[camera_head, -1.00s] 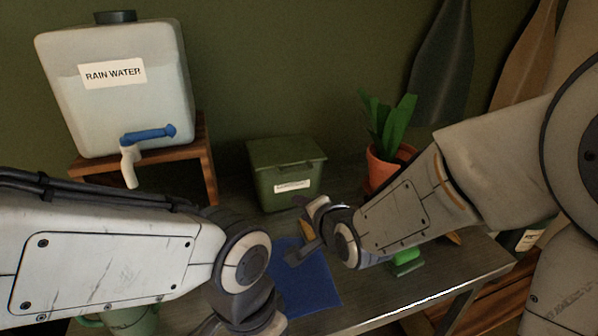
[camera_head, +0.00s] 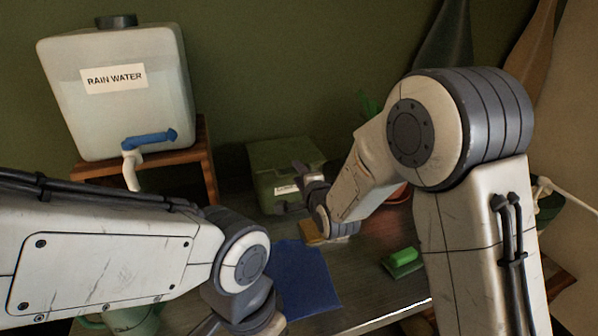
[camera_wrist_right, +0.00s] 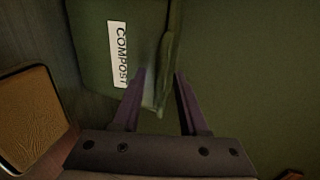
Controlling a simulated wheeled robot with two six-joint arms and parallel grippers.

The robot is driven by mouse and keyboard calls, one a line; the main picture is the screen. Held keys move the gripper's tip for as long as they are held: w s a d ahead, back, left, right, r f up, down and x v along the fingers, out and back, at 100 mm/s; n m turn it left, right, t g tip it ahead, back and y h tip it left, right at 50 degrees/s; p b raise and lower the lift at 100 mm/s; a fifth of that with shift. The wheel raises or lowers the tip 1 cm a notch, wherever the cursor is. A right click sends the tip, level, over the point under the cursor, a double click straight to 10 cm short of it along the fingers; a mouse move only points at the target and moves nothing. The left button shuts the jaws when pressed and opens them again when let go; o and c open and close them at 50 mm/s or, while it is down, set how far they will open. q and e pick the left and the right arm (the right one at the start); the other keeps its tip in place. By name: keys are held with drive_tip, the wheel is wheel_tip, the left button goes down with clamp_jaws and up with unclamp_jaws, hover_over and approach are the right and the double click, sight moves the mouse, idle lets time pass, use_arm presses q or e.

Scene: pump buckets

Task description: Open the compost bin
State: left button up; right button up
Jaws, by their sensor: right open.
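The green compost bin (camera_head: 263,165) stands at the back of the table with its lid down. Its white label (camera_head: 286,188) is partly covered by my right gripper (camera_head: 291,192) in the head view. In the right wrist view the bin (camera_wrist_right: 90,45) appears turned sideways, with its COMPOST label (camera_wrist_right: 117,52) facing me. My right gripper (camera_wrist_right: 160,98) is open there. The lid's rim (camera_wrist_right: 168,65) shows between its two fingers; I cannot tell whether they touch it. My left wrist is at the bottom of the head view, its fingers largely cut off by the edge.
A rain water tank (camera_head: 118,100) with a blue tap stands on a wooden stand (camera_head: 206,165) at left. A blue cloth (camera_head: 303,280), a tan pad (camera_wrist_right: 30,115) and a green sponge-like block (camera_head: 402,258) lie on the table. A potted plant stands mostly behind my right arm.

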drive_tip(key=shift+w+a+f, duration=0.1)
drive_tip(key=shift+w, duration=0.2)
clamp_jaws()
idle(1.3)
